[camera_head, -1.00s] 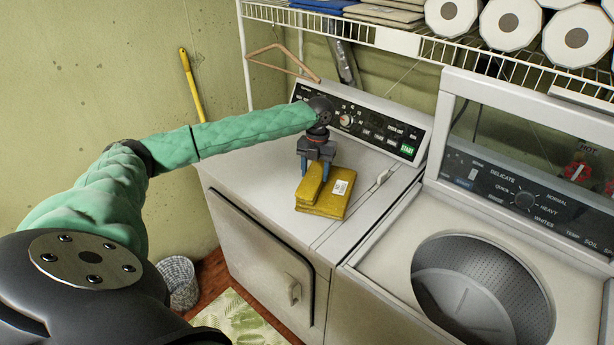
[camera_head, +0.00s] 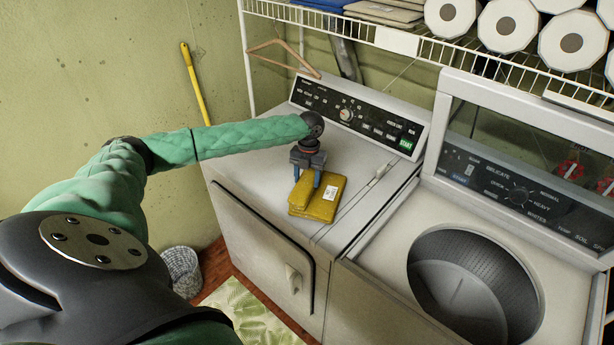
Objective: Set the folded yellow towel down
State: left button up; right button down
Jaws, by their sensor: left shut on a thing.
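The folded yellow towel (camera_head: 322,203) with a small white label is on or just above the top of the dryer (camera_head: 258,180); I cannot tell if it rests fully on it. My left gripper (camera_head: 307,182) points down from above and is shut on the towel's left, rear part. The fingertips are partly hidden against the towel. My right gripper is not in view.
The open washer drum (camera_head: 470,295) is to the right of the dryer. A wire shelf (camera_head: 470,55) with paper rolls hangs above. A wooden hanger (camera_head: 283,55) hangs behind. A basket (camera_head: 181,270) stands on the floor at lower left. Dryer top left of the towel is clear.

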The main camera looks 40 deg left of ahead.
pick_arm(q)
jog(key=o, duration=1.1)
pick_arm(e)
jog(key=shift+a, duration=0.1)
pick_arm(q)
jog(key=shift+r, duration=0.15)
jog(key=shift+w+r+b, duration=0.2)
jog(key=shift+r+b, duration=0.75)
jog(key=shift+b, duration=0.1)
notch_tip(320, 180, up, 10)
jog(key=w+b, duration=0.1)
jog(key=b, duration=0.3)
jog(key=shift+w+a+f, duration=0.15)
jog(key=shift+a, duration=0.1)
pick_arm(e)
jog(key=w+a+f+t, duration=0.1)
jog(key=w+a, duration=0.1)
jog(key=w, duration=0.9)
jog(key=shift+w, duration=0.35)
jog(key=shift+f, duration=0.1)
